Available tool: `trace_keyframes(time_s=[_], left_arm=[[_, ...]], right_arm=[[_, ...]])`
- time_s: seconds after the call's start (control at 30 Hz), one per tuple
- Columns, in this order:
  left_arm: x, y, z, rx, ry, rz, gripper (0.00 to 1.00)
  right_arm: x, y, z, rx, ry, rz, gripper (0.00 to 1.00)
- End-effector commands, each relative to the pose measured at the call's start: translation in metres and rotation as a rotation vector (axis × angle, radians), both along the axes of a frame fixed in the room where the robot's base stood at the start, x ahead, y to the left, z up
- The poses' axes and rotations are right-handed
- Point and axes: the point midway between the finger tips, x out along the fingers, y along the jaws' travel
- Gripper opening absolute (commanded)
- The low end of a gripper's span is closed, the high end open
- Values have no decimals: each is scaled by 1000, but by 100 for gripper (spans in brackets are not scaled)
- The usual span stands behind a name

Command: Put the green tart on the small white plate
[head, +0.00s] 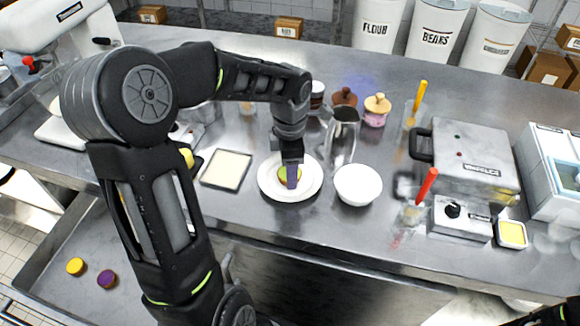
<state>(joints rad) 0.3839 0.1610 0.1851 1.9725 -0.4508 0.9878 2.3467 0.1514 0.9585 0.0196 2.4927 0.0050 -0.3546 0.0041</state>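The green tart (283,174) is at the middle of the small white plate (308,187), partly hidden behind my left gripper. My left gripper (291,179) points down over the plate, right at the tart. Its fingers are seen edge-on, so I cannot tell whether they are open, shut or gripping the tart. Only a dark piece of my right arm shows in the bottom right corner; its gripper is out of view.
A white bowl (358,186) stands just right of the plate, with a metal pitcher (342,138) behind it. A pale square tray (226,169) lies to the left. A yellow tart (75,266) and a purple tart (107,279) lie at lower left.

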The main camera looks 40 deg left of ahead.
Motion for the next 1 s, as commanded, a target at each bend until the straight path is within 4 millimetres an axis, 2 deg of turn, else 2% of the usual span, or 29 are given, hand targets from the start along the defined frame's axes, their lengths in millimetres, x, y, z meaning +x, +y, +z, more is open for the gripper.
trace_keyframes(time_s=[0.27,0.3,0.57,0.83,0.93,1.0], left_arm=[[0,0,-3,1,-1,0,37],[0,0,-3,1,-1,0,54],[0,0,-2,1,-1,0,75],[0,0,-1,1,-1,0,75],[0,0,4,1,-1,0,75],[2,0,8,3,-6,0,75]], right_arm=[[0,0,-4,1,0,0,36],[0,0,-5,1,-1,1,36],[0,0,-3,1,-1,1,36],[0,0,-2,1,-1,1,36],[0,0,3,0,0,0,36],[0,0,-1,0,0,0,36]])
